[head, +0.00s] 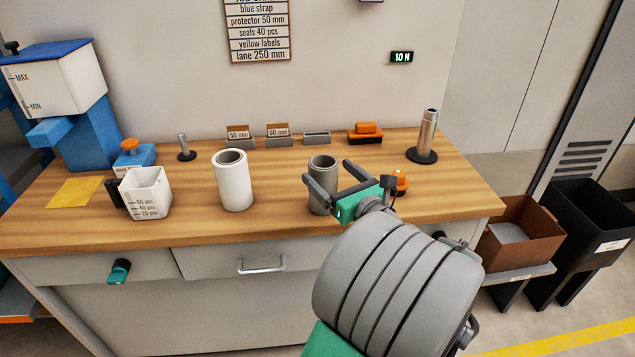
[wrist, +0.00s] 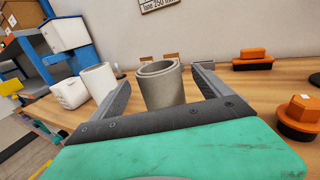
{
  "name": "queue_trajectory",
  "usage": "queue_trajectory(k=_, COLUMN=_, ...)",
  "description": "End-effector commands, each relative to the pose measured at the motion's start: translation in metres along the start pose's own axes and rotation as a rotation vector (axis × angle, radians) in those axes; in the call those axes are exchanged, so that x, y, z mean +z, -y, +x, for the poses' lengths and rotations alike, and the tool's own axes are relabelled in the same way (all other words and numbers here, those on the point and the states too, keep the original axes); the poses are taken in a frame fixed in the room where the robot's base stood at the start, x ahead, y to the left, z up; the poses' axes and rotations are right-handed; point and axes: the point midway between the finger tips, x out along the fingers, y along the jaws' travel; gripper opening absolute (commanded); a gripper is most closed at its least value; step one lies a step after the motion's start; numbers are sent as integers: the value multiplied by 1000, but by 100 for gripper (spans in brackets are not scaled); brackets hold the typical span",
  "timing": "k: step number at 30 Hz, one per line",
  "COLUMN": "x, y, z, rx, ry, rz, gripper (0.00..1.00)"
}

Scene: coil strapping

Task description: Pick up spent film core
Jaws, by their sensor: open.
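A grey hollow cylinder (head: 322,165), which looks like the spent film core, stands upright on the wooden bench. In the wrist view the grey core (wrist: 161,88) stands between the two open fingers. My gripper (head: 330,180) is open, its fingers on either side of the core. In the wrist view a narrow gap shows between the core and each finger of my gripper (wrist: 162,92). The core's lower part is hidden behind the gripper in the wrist view. A white hollow cylinder (head: 234,182) stands upright to the left, apart from the gripper.
A measuring cup (head: 147,193) stands at the left. An orange-topped piece (head: 399,182) is close behind my gripper on the right. A metal post on a black base (head: 427,135) and an orange block (head: 365,132) stand farther back. Bench between the cylinders is clear.

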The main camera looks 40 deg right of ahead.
Motion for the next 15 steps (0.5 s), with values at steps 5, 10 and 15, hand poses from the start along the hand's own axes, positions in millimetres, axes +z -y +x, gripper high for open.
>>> queue_trajectory(k=5, x=-3, y=-3, z=28, rx=11, ry=-1, rz=-3, gripper=89)
queue_trajectory(k=10, x=-4, y=-2, z=59, rx=10, ry=-2, rz=-3, gripper=89)
queue_trajectory(k=15, x=-3, y=0, z=66, rx=3, ry=-1, rz=-3, gripper=89)
